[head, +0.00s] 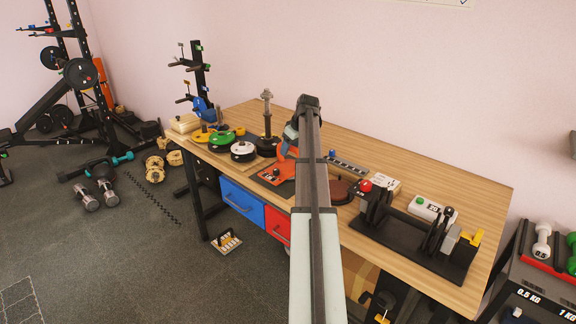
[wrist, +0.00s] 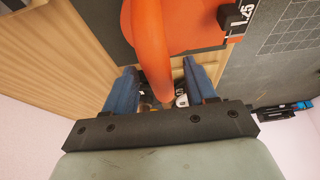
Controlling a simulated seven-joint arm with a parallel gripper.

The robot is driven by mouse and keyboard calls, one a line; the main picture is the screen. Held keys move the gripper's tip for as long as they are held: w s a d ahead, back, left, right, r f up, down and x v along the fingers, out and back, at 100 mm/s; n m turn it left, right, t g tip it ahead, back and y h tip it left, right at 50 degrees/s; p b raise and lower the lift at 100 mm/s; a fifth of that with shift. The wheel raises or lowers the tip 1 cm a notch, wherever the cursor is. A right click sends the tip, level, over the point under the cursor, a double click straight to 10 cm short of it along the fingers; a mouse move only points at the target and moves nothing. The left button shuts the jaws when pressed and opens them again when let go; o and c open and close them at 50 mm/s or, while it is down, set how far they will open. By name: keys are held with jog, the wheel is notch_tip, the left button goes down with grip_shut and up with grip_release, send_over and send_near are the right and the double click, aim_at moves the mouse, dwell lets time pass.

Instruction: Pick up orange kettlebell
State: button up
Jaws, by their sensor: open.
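The orange kettlebell (wrist: 165,25) fills the upper middle of the wrist view, and its curved handle reaches down between my two blue fingers. My gripper (wrist: 159,68) is open, with a gap visible on each side of the handle. In the head view the orange kettlebell (head: 279,176) is on the workbench, partly hidden by my arm. My gripper (head: 291,134) shows only in part there, just beside my arm, so its fingertips cannot be made out.
Weight plates (head: 243,151) and an upright post (head: 267,115) stand left of the kettlebell on the wooden bench (head: 440,180). A red-button box (head: 365,186) and a black rack (head: 415,235) are to the right. The back right of the bench is clear.

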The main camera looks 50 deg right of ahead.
aim_at(282, 161)
jog(key=x, duration=0.2)
jog(key=shift+w+f, duration=0.15)
jog(key=shift+f, duration=0.1)
grip_shut()
dwell(0.3)
jog(key=shift+r, duration=0.1)
dwell(0.8)
